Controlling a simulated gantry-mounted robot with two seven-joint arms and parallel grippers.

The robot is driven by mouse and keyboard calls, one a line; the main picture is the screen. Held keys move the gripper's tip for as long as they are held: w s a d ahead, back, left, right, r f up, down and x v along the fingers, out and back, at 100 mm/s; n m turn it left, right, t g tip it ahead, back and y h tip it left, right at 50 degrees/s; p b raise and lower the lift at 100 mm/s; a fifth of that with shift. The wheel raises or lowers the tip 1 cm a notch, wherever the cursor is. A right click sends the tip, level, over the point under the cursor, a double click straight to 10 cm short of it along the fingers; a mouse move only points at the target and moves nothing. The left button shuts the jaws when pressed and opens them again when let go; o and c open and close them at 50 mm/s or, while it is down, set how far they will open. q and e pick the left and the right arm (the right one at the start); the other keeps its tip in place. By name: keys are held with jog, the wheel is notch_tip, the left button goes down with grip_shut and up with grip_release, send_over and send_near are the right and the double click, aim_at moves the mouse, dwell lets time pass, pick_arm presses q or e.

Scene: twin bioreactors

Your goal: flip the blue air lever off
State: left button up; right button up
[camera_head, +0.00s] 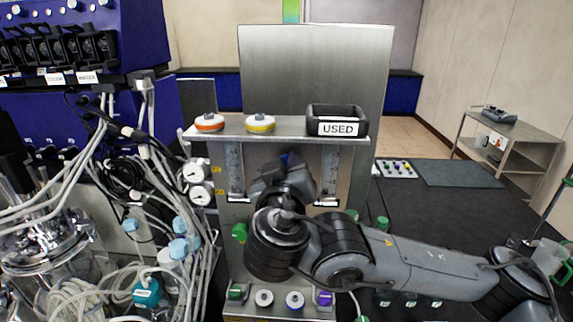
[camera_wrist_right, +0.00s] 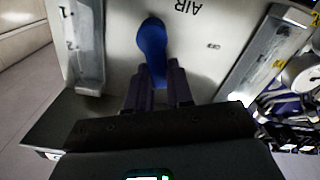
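The blue air lever (camera_wrist_right: 152,42) stands out from the metal panel in the right wrist view, beside the upside-down word AIR. In the head view only a bit of blue (camera_head: 291,158) shows behind my right wrist. My right gripper (camera_wrist_right: 158,72) is at the lever, with one dark finger on each side of its narrow lower part. The gap between the fingers is small and the lever takes up most of it. I cannot tell whether both fingers press on it. My left gripper is in neither view.
Flow tubes (camera_head: 235,170) stand on both sides of the lever. The shelf above (camera_head: 285,128) carries an orange-ringed disc (camera_head: 209,122), a yellow-ringed disc (camera_head: 260,123) and a black USED bin (camera_head: 337,121). Gauges (camera_head: 199,172) and dense tubing lie to the left.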

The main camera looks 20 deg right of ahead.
grip_shut()
jog(key=shift+w+a+f+n+b, duration=0.15)
jog(key=shift+a+f+n+b, duration=0.35)
jog(key=shift+n+b, duration=1.15)
jog(key=shift+w+a+f+n+b, duration=0.25)
jog(key=shift+f+n+b, duration=0.4)
jog(key=shift+n, duration=2.1)
jog(key=shift+w+a+f+n+b, duration=0.1)
jog(key=shift+a+f+n+b, duration=0.5)
jog(key=shift+n, duration=1.6)
jog(key=shift+d+f+b, duration=0.15)
jog(key=shift+d+b, duration=0.05)
jog(key=shift+b, duration=0.1)
